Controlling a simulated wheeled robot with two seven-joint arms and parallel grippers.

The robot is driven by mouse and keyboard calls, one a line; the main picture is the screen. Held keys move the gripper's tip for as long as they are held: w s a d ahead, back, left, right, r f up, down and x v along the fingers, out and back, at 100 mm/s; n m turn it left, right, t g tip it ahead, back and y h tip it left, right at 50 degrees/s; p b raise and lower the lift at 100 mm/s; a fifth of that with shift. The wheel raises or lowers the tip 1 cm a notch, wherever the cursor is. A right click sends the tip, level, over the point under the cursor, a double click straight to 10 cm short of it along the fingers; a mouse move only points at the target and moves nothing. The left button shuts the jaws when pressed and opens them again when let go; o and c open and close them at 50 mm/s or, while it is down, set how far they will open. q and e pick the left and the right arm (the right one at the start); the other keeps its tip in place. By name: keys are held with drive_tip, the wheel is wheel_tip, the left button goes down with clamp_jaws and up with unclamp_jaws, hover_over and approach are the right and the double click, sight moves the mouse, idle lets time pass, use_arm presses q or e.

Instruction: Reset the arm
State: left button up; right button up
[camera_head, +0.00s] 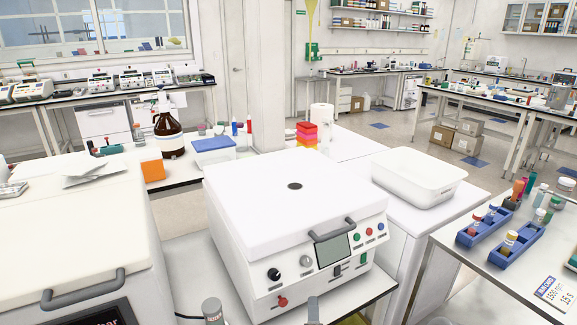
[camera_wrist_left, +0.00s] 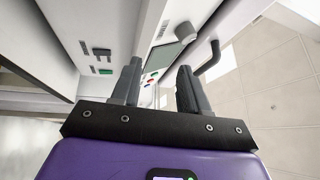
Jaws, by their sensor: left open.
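My left gripper (camera_wrist_left: 158,75) shows in the left wrist view with its two dark grey fingers apart and nothing between them. Beyond the fingers is the front of a white machine with a small screen, coloured buttons and a dark lid handle. In the head view only a small grey part of the left gripper (camera_head: 313,310) shows at the bottom edge, in front of the white machine (camera_head: 290,210). That machine's lid is down, with a dark handle (camera_head: 333,230) at its front. My right gripper is in neither view.
A second white machine (camera_head: 70,220) with a handle stands at the left. A white tub (camera_head: 418,176) is behind right of the middle machine. Blue tube racks (camera_head: 515,244) stand on the right table. A brown bottle (camera_head: 168,132) and orange box (camera_head: 150,165) stand behind.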

use_arm(q)
drive_tip(key=s+a+f+n+g+p, duration=0.1)
drive_tip(key=s+a+f+n+g, duration=0.2)
drive_tip(key=a+f+n+g, duration=0.25)
drive_tip(key=s+a+f+n+g+p, duration=0.2)
drive_tip(key=s+a+f+n+g, duration=0.15)
drive_tip(key=a+f, duration=0.4)
drive_tip(key=s+a+f+n+g+h+p, duration=0.1)
drive_tip(key=s+n+g, duration=0.4)
drive_tip(key=s, duration=0.6)
drive_tip(key=s+a+f+n+g+h+p, duration=0.2)
drive_tip(key=s+f+n+g, duration=0.2)
drive_tip(key=s, duration=0.8)
drive_tip(key=n+g, duration=0.1)
drive_tip(key=n, duration=0.1)
drive_tip(key=shift+a+n+g, duration=0.25)
drive_tip(key=shift+n+g, duration=0.05)
drive_tip(key=shift+d, duration=0.3)
